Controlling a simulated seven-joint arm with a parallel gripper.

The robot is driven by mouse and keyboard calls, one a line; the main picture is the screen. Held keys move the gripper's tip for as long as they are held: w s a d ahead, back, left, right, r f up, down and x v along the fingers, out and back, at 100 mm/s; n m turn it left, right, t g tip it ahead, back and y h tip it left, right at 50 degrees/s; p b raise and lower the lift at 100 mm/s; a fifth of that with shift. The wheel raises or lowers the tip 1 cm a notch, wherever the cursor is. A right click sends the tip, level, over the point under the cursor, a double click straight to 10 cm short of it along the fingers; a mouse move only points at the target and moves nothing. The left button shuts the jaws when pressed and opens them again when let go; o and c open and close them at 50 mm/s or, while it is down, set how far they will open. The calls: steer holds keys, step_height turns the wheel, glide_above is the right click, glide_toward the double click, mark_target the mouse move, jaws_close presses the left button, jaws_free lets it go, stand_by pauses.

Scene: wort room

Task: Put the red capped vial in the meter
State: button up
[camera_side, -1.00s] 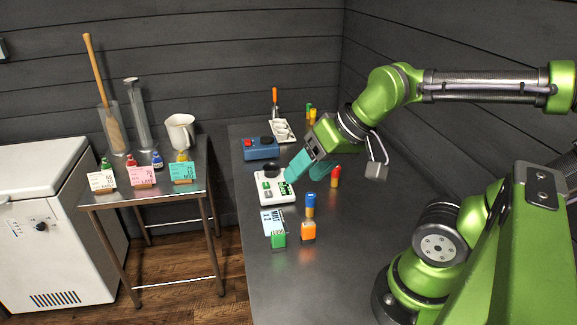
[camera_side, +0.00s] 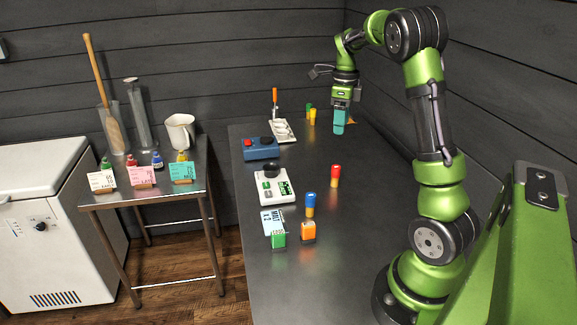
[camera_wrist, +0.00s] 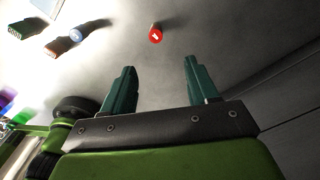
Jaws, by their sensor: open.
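The red capped vial (camera_side: 335,176) stands upright on the dark counter, right of the meter; its red cap also shows at the top of the wrist view (camera_wrist: 155,34).
The counter's right side is mostly clear.

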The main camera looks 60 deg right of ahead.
mark_target(337, 167)
step_height(337, 167, down, 12)
steer(key=shift+a+r, duration=0.1)
steer(key=shift+r, duration=0.05)
steer(key=shift+s+a+f, duration=0.1)
steer(key=shift+a+f, duration=0.05)
steer(key=shift+f, duration=1.15)
steer(key=shift+a+f, duration=0.15)
steer(key=shift+f, duration=1.15)
jaws_close()
